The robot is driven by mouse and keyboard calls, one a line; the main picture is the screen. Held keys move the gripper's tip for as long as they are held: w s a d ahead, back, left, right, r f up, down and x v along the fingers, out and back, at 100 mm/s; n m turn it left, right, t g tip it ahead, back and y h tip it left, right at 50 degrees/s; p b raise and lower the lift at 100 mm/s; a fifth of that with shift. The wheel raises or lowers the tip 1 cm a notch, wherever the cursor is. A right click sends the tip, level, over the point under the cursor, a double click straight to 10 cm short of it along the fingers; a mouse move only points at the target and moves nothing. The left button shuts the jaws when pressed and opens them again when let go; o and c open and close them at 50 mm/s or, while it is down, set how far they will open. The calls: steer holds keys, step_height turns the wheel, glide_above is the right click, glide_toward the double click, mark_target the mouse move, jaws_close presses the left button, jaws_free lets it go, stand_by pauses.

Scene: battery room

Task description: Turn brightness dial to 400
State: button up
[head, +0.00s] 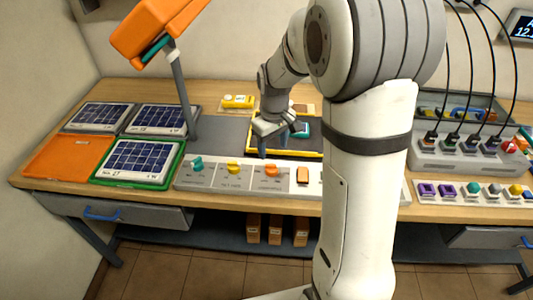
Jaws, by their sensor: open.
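A long pale control panel (213,183) lies along the table's front edge. It carries a teal knob (196,163), a yellow knob (233,167), an orange knob (271,170) and an orange-brown switch (302,175). Their labels are too small to read, so I cannot tell which is the brightness dial. My arm hides the panel's right part. My gripper (276,143) points down behind the panel, over a yellow-edged dark tray (310,154). Its jaws are open, and it appears apart from the knobs.
An orange lamp (153,26) leans over the table's left side. Solar panels (138,160) lie at left, one in a green frame. A yellow object (238,101) lies behind the gripper. A grey cabled unit (463,157) and a knob strip (470,190) stand at right.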

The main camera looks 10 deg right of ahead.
mark_target(272, 165)
steer(key=shift+w+f, duration=0.25)
steer(key=shift+f, duration=0.25)
steer(key=shift+w+f, duration=0.2)
steer(key=shift+f, duration=0.25)
step_height(272, 165, down, 7)
steer(key=shift+f+p, duration=0.2)
steer(key=shift+p, duration=0.2)
steer(key=shift+c, duration=0.5)
steer(key=c, duration=0.9)
